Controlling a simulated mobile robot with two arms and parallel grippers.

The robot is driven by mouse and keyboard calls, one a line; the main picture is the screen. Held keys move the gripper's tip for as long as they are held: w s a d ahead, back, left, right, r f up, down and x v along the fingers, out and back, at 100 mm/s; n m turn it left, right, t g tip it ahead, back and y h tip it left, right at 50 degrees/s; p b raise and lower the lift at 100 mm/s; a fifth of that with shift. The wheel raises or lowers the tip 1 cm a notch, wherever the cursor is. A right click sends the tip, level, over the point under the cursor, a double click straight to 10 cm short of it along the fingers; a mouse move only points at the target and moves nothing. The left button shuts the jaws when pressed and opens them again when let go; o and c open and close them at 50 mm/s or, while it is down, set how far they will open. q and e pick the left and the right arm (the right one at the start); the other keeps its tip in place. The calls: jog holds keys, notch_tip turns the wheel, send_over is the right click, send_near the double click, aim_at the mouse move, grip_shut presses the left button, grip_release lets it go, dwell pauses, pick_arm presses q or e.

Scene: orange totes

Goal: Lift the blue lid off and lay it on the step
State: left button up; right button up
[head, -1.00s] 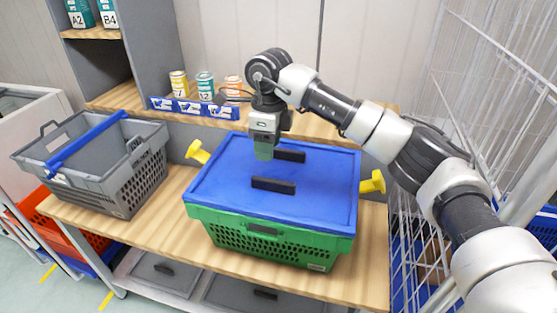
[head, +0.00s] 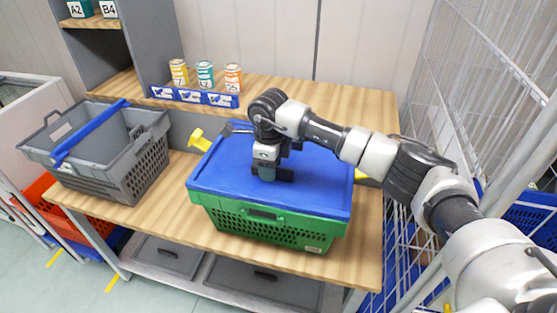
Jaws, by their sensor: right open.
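The blue lid (head: 225,170) lies flat on the green crate (head: 278,228), which stands on the wooden bench. The lid has a black front handle (head: 286,174) and another black handle behind it, mostly hidden by my wrist. My right gripper (head: 266,175) points down at the front handle, with its open fingers beside or around it; contact is not clear. The step (head: 325,100) appears to be the raised wooden ledge behind the crate, with bare room in its middle and right. My left gripper is not in view.
A yellow clip (head: 198,140) sticks out at the crate's left; the right one is mostly behind my arm. A grey basket (head: 100,160) with a blue handle stands left. Several cans (head: 205,75) stand behind a blue label strip (head: 195,97) on the ledge. A wire cage (head: 470,110) borders the right.

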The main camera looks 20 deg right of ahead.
grip_shut()
jog(key=shift+r, duration=0.15)
